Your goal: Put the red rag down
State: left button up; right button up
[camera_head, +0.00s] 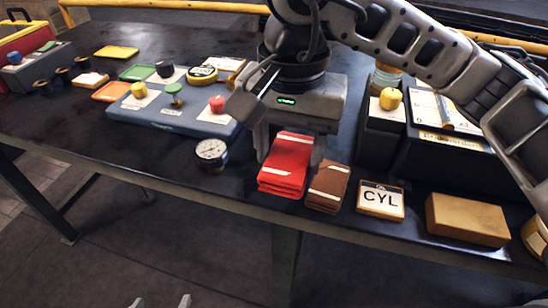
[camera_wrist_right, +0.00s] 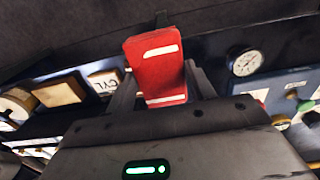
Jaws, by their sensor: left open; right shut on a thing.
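The red rag (camera_head: 287,165), folded with white stripes, is between the fingers of my right gripper (camera_head: 290,150), which is shut on it near the front edge of the dark table. In the right wrist view the red rag (camera_wrist_right: 157,68) stands out past the fingertips of my right gripper (camera_wrist_right: 160,88). I cannot tell whether its lower end touches the table. A folded brown rag (camera_head: 328,189) with white stripes lies just right of it. My left gripper (camera_head: 160,302) shows only its two fingertips at the bottom edge, apart and empty, in front of the table.
A pressure gauge (camera_head: 211,153) stands left of the red rag. A CYL card (camera_head: 381,201) and a tan block (camera_head: 467,219) lie to the right along the front edge. A blue board (camera_head: 175,118) with coloured knobs is behind left. The table's left front (camera_head: 110,150) is clear.

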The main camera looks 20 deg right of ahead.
aim_at(278, 149)
jog(key=w+f, duration=0.1)
jog(key=w, duration=0.1)
jog(key=w+f, duration=0.4)
jog(key=shift+d+f, duration=0.15)
jog(key=shift+d, duration=0.1)
jog(key=shift+w+f, duration=0.4)
jog(key=shift+f, duration=0.05)
jog(key=f, duration=0.1)
jog(key=f+p, duration=0.1)
jog(key=f, duration=0.1)
jog(key=shift+w+f, duration=0.1)
jog(key=shift+w, duration=0.2)
jog(key=shift+f, duration=0.25)
jog(key=shift+f, duration=0.1)
jog(key=shift+f, duration=0.15)
jog(key=o, duration=1)
